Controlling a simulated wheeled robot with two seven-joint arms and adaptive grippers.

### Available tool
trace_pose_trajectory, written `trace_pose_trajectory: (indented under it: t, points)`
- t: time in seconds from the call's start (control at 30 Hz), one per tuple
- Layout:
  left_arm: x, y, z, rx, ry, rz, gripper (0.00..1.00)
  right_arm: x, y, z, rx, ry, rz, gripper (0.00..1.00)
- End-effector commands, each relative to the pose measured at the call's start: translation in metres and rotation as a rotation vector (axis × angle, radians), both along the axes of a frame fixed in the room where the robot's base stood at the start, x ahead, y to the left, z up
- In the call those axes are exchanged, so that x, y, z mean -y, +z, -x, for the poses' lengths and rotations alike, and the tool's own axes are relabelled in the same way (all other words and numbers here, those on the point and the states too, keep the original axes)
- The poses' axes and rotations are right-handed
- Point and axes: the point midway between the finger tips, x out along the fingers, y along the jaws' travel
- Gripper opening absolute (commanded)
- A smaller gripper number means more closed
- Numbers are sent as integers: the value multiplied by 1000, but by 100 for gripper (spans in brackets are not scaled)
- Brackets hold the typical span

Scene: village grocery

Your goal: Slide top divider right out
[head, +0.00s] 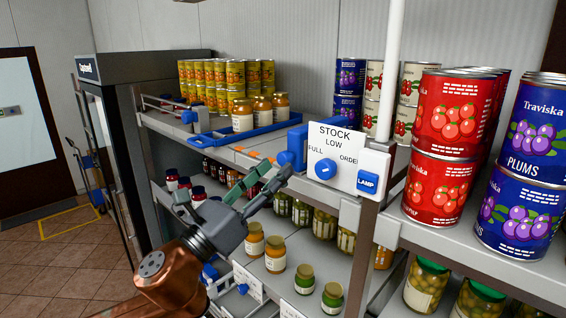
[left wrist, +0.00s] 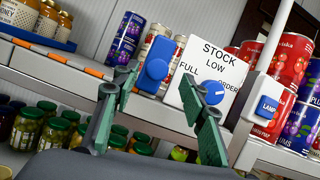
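The top shelf (head: 225,155) has a blue block-like handle (head: 291,152) at its front edge, left of the white stock panel (head: 345,146). It looks like the divider's pull; any divider plate behind it cannot be made out. In the left wrist view the blue handle (left wrist: 155,66) shows beyond and between the fingertips. My left gripper (head: 277,172) is open and empty, with green fingers apart, just below and in front of the shelf edge. In the left wrist view the gripper (left wrist: 160,80) shows no contact with the handle. My right gripper is out of view.
The stock panel carries a blue dial (head: 325,169) and a lamp button (head: 368,182). A blue tray (head: 245,133) of jars stands on the top shelf to the left. Jars (head: 275,254) fill the lower shelf. Red cans (head: 436,187) stand at right.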

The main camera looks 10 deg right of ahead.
Motion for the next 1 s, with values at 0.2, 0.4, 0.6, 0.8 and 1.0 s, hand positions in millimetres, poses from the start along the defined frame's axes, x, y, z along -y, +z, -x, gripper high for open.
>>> trace_pose_trajectory:
  t: [0.2,0.4,0.6,0.8,1.0]
  points:
    - [-35,-18,24,0,0,-1,40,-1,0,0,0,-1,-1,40]
    - [-52,-26,38,-1,-1,0,40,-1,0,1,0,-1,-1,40]
    - [-56,-28,41,0,-2,0,40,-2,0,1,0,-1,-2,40]
    - [-56,-28,41,-1,-3,1,40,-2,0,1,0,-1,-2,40]
    - [-68,-51,2,-101,16,55,40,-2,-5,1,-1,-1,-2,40]
